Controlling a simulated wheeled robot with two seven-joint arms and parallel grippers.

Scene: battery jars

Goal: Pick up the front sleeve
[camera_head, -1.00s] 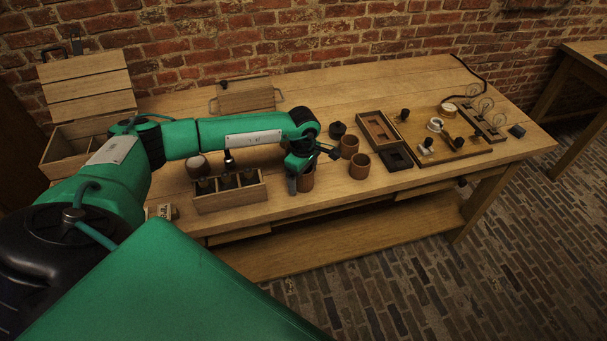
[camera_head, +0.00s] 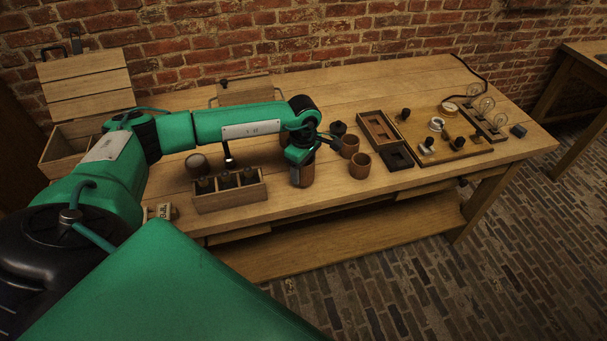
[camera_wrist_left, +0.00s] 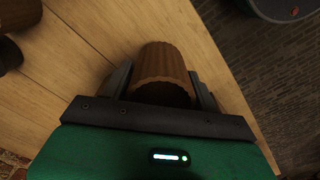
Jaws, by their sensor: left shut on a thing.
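The front sleeve is a brown, ribbed cup-like cylinder that shows in the left wrist view (camera_wrist_left: 162,62), upper middle, between dark fingers. My left gripper (camera_wrist_left: 161,82) is shut on it, one finger on each side. In the head view the left gripper (camera_head: 301,160) is over the front part of the bench, and the sleeve (camera_head: 307,176) is partly hidden by it. I cannot tell whether the sleeve's bottom touches the bench. Two similar brown sleeves stand to the right, one farther back (camera_head: 349,146) and one nearer (camera_head: 360,167). My right gripper is not in view.
A wooden rack (camera_head: 230,198) with several dark bottles stands just left of the gripper. A dark jar (camera_head: 338,128) stands behind it. A wooden tray (camera_head: 377,131) and a board with fittings (camera_head: 440,146) lie to the right. The bench's front edge is close.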

